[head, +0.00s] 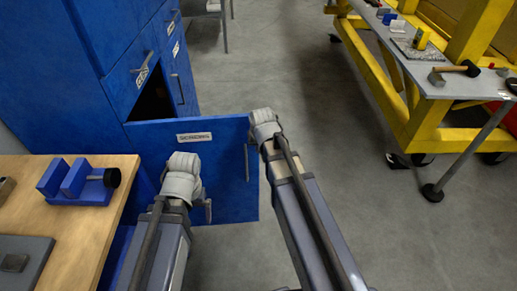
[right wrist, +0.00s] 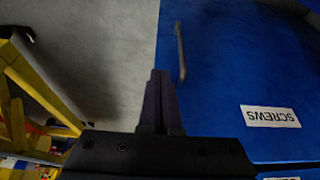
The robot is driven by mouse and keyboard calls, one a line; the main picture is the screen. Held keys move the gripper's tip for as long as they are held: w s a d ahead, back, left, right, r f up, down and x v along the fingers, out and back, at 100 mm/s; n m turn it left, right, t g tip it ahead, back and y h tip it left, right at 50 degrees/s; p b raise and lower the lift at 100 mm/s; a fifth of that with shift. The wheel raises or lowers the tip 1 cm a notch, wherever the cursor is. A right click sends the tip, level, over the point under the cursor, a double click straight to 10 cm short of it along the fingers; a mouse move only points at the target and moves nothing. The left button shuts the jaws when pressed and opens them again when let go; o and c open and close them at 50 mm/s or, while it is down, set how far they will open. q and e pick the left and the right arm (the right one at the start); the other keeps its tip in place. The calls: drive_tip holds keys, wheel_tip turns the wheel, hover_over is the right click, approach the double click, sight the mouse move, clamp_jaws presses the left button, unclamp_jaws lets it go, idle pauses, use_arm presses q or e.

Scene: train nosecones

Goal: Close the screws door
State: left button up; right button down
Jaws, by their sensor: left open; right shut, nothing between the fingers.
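The screws door (head: 222,180) is a blue panel standing open from the blue cabinet, with a dark gap (head: 152,104) behind it. Its white label reads SCREWS, upside down, in the right wrist view (right wrist: 270,116). Its handle (head: 247,162) is near the free edge and also shows in the right wrist view (right wrist: 180,50). My right gripper (right wrist: 160,80) is shut and empty, by the door's free edge; I cannot tell if it touches. My left gripper (head: 207,210) is in front of the door, left of the handle; it is open, its fingers mostly hidden.
A wooden table (head: 85,222) with a blue vise (head: 78,182) stands at the left. Other blue doors and drawers (head: 130,65) are above the open door. A yellow frame (head: 400,110) and a grey bench (head: 440,80) stand at the right. The middle floor is clear.

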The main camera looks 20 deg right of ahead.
drive_tip(key=w+d+f+b, duration=0.1)
drive_tip(key=w+f+b, duration=0.6)
drive_tip(key=f+b, duration=0.1)
drive_tip(key=shift+w+d+f, duration=0.2)
drive_tip(key=shift+d+f, duration=0.05)
drive_tip(key=shift+f, duration=0.1)
drive_tip(key=shift+w, duration=0.1)
